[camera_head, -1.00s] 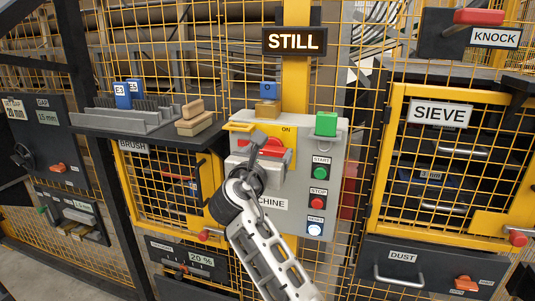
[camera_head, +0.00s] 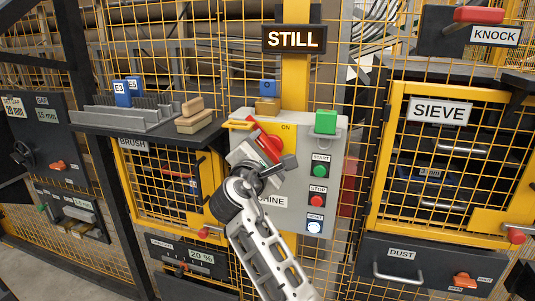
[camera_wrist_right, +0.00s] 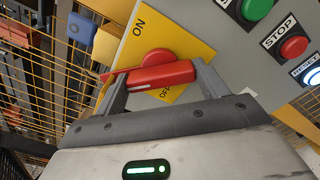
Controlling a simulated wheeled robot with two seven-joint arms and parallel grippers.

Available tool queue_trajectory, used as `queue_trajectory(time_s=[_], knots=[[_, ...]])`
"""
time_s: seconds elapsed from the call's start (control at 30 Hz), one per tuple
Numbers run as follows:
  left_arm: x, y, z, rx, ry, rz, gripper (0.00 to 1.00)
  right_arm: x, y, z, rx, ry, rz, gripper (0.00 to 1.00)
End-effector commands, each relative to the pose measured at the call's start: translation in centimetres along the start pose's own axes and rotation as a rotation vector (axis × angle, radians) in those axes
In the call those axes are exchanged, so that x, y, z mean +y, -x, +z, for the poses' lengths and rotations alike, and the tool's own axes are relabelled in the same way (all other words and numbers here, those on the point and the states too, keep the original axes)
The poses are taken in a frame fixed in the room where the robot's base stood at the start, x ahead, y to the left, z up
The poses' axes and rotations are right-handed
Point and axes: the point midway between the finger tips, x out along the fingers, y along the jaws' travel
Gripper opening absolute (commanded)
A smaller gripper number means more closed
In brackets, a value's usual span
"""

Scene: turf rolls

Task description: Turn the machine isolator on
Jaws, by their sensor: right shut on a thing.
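The red isolator handle (camera_head: 266,144) sits on a yellow plate (camera_head: 289,140) on the grey machine panel (camera_head: 330,172). In the head view the handle is tilted, running from upper left to lower right. My right gripper (camera_wrist_right: 158,80) is shut on the red handle (camera_wrist_right: 162,76), with one finger at each end of it in the wrist view. The yellow plate (camera_wrist_right: 196,50) carries ON, and an OFF label partly hidden by the handle. The gripper covers part of the panel's MACHINE label. My left gripper is not in view.
Green START (camera_head: 320,171), red STOP (camera_head: 317,201) and RESET (camera_head: 314,228) buttons are right of the gripper. A green block (camera_head: 326,122) is at the panel's top right. The sign above reads STILL (camera_head: 294,39). A shelf (camera_head: 150,131) with wooden blocks is at left.

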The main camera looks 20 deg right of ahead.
Motion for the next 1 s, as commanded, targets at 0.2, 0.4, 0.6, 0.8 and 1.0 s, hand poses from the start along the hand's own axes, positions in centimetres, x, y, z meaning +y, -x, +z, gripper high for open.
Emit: queue_trajectory(time_s=[0.2, 0.4, 0.6, 0.8, 1.0], knots=[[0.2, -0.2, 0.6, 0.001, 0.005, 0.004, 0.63, -0.2, 0.0, -0.1, -0.001, -0.208, -0.002, 0.50], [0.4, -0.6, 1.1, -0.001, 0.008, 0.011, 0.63, -0.3, 0.0, -0.2, 0.000, -0.394, -0.002, 0.50], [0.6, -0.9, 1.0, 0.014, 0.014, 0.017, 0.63, -0.3, 0.0, -0.2, -0.001, -0.553, -0.002, 0.50], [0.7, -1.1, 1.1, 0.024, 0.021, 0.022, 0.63, -0.2, 0.0, -0.1, 0.000, -0.672, -0.002, 0.50], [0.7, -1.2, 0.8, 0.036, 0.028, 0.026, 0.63, -0.2, 0.0, -0.1, -0.001, -0.741, -0.002, 0.50]])
